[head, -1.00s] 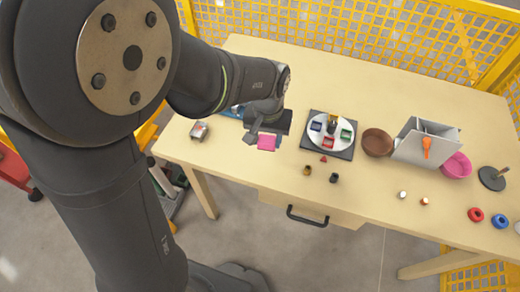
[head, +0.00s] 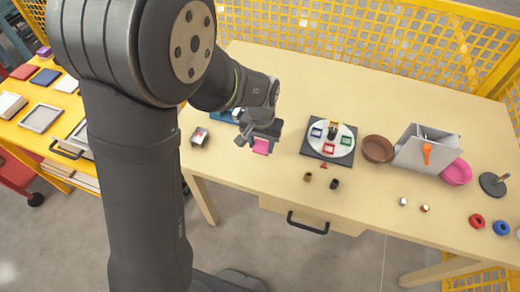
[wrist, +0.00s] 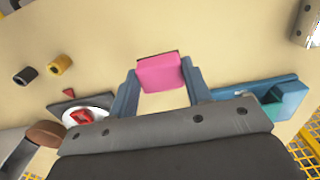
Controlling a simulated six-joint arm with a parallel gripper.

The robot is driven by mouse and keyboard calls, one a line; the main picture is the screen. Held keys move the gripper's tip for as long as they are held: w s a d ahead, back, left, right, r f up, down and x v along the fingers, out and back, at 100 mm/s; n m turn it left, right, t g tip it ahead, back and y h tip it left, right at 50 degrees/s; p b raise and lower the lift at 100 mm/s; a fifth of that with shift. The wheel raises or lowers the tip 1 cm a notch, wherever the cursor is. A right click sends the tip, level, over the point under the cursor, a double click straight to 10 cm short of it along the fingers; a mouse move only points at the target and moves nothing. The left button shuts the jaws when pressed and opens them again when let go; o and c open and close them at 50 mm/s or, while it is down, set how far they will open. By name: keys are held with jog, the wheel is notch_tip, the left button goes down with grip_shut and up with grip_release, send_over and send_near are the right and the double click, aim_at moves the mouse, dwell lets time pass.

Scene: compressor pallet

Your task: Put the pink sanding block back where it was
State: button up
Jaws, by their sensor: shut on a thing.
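The pink sanding block (head: 261,147) is at the end of my gripper (head: 252,143) in the head view, over the left part of the table. In the wrist view the pink block (wrist: 159,73) sits between the two fingertips of my gripper (wrist: 158,80), which are shut on it. A thin dark layer shows along its far edge. It appears held above the tabletop, but I cannot tell how high. The arm and gripper partly hide a blue tray-like thing (head: 222,117) behind them.
A turntable (head: 343,148) with small coloured frames stands right of my gripper. Beyond it are a brown bowl (head: 376,149), a grey holder (head: 410,150) and a pink bowl (head: 457,172). A metal box (head: 199,138) lies left. A yellow side bench (head: 58,130) holds flat trays and blocks.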

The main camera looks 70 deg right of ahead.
aim_at(260, 150)
jog(key=shift+w+d+f, duration=0.15)
jog(key=shift+w+f, duration=0.15)
jog(key=shift+f, duration=1.85)
jog(key=shift+f, duration=0.1)
jog(key=o, duration=1.1)
notch_tip(260, 150, up, 12)
jog(key=shift+r, duration=0.15)
